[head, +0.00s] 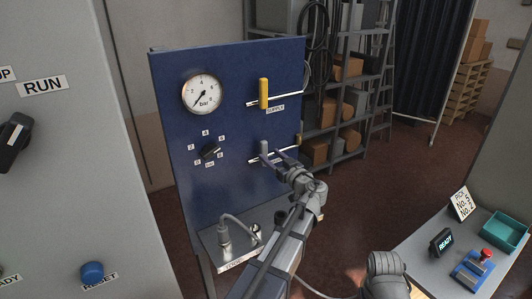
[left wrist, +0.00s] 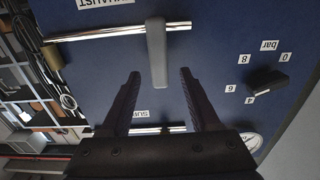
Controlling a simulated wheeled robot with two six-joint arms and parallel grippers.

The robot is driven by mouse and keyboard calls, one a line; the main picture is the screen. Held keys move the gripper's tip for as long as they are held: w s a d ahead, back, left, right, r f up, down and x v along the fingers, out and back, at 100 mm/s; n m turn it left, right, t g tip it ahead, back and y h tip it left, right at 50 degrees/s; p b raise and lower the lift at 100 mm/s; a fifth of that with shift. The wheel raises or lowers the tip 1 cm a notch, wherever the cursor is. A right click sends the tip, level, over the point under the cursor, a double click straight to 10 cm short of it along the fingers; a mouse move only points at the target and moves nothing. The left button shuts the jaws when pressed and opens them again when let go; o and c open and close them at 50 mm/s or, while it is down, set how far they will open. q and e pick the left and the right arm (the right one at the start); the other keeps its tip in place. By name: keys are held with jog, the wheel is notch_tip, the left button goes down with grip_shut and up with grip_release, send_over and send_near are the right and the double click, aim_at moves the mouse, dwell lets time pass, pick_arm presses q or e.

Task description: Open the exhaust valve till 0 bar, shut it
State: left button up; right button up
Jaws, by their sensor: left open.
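The exhaust valve's grey handle (head: 263,147) is on the lower pipe of the blue panel (head: 230,60). In the left wrist view the handle's free end lies between the two fingertips, with a gap on each side; I cannot tell the depth. The round bar gauge (head: 203,92) has its needle pointing to the lower left, near the low end. My right gripper is out of view.
The yellow supply handle (head: 263,93) stands crosswise on the upper pipe. A black selector knob (head: 209,151) is left of the exhaust valve. A small metal ledge (head: 230,246) with a cable fitting sits below. A bench with a teal tray (head: 505,229) is at right.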

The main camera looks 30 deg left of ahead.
pick_arm(q)
jog(key=shift+v, duration=1.2)
jog(key=s+d+f+m+g+h, duration=0.5)
jog(key=s+d+f+m+h, duration=0.3)
jog(key=s+d+f, duration=0.65)
jog(key=s+d+f+m+g+h, duration=0.4)
jog(key=s+d+f+m+h, duration=0.2)
jog(key=s+d, duration=0.6)
jog(key=shift+d+f+m, duration=0.65)
jog(key=shift+f+m, duration=0.05)
jog(key=shift+m, duration=0.3)
jog(key=shift+s, duration=0.1)
